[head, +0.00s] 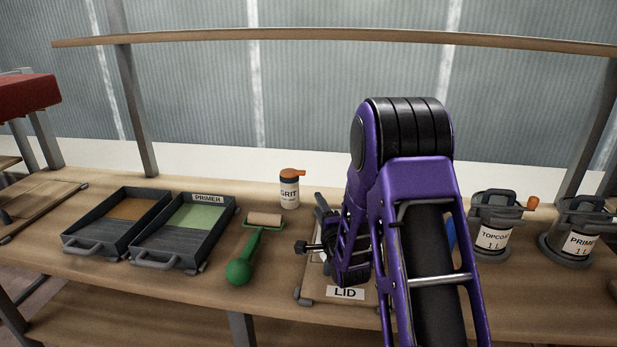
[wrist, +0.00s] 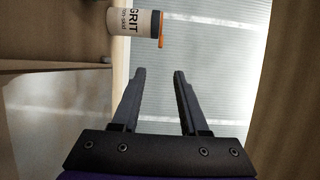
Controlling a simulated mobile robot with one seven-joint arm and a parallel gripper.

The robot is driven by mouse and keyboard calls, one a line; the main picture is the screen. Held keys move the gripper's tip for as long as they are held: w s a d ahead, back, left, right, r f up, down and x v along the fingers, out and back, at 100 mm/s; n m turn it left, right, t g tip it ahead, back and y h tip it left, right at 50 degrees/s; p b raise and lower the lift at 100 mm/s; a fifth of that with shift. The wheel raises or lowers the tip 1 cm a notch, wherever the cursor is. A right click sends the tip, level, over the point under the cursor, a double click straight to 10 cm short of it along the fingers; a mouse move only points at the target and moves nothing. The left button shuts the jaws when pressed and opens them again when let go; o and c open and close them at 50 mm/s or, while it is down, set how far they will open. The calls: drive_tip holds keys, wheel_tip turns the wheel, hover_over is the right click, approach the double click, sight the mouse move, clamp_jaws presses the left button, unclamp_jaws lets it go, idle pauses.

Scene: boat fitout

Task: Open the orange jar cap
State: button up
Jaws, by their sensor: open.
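A white jar labelled GRIT (head: 289,192) stands on the bench, left of my arm in the head view. Its orange cap (head: 292,173) sits on top, with a part sticking out to the right. The cap (wrist: 161,29) faces right there. My gripper (wrist: 159,72) is open and empty in the wrist view. The jar lies beyond the fingertips and a little left, apart from them. In the head view my arm largely hides the gripper.
A green-handled roller (head: 248,252) lies left of my arm. Two trays, one brown (head: 128,213) and one green marked PRIMER (head: 190,222), sit further left. A board marked LID (head: 343,293) is beneath my arm. TOPCOAT (head: 492,238) and PRIMER (head: 580,243) cans stand right.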

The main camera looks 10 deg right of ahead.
sight(304, 175)
drive_tip(key=w, duration=0.5)
drive_tip(key=w+a, duration=0.1)
drive_tip(key=w, duration=1.1)
drive_tip(key=shift+a+r+b, duration=0.1)
drive_tip(key=shift+a+b, duration=0.1)
drive_tip(key=shift+b, duration=0.1)
drive_tip(key=shift+s, duration=0.1)
clamp_jaws()
idle(0.6)
